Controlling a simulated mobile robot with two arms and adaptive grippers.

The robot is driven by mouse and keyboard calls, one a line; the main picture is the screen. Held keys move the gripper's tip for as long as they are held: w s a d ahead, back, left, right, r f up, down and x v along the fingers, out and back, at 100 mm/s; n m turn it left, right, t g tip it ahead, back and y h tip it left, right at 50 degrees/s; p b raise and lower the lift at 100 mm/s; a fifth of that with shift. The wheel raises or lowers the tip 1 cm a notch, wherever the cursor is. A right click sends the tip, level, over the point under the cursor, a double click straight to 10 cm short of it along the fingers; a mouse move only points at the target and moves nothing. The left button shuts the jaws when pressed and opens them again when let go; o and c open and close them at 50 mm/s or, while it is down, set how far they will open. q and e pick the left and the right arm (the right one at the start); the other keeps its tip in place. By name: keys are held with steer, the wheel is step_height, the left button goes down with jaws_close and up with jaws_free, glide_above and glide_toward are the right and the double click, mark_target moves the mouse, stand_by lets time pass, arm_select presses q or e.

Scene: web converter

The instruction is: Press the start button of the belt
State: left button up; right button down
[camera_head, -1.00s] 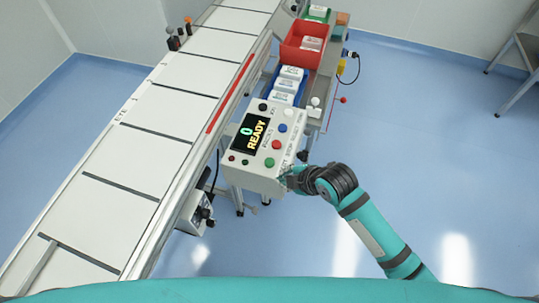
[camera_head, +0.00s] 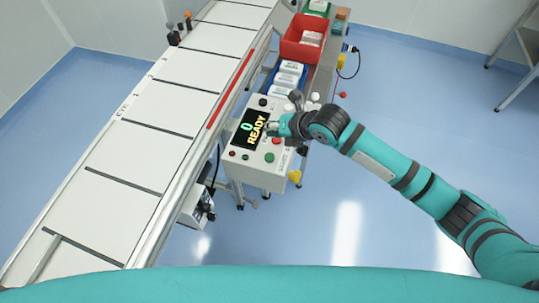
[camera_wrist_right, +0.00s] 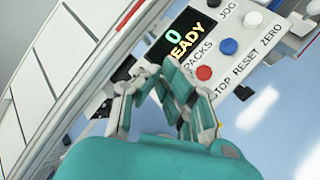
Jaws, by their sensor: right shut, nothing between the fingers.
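The control panel (camera_head: 240,171) of the belt (camera_head: 150,152) has a screen (camera_head: 249,130) reading "0 READY". Its green button (camera_head: 269,157) is near the front edge, with a red button (camera_head: 276,141) behind it. My right gripper (camera_head: 269,128) is shut and empty over the panel, beside the screen's right edge. It also shows in the right wrist view (camera_wrist_right: 154,73), its tips in front of the screen. That view shows the red button (camera_wrist_right: 204,73) and the blue button (camera_wrist_right: 228,46); the green one cannot be seen. Contact with the panel cannot be told.
Behind the panel are a blue bin (camera_head: 272,78) of white packs and a red bin (camera_head: 290,50). A yellow object (camera_head: 294,176) is at the panel's right side. The floor to the right is open, with a table (camera_head: 527,45) at the far right.

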steer(key=b, duration=0.7)
glide_above(271, 155)
step_height(271, 155, down, 8)
steer(key=shift+d+f, duration=0.1)
steer(key=shift+f, duration=0.3)
steer(key=shift+f, duration=0.1)
stand_by(0.7)
steer(key=shift+f+b, duration=0.3)
steer(key=shift+b, duration=0.05)
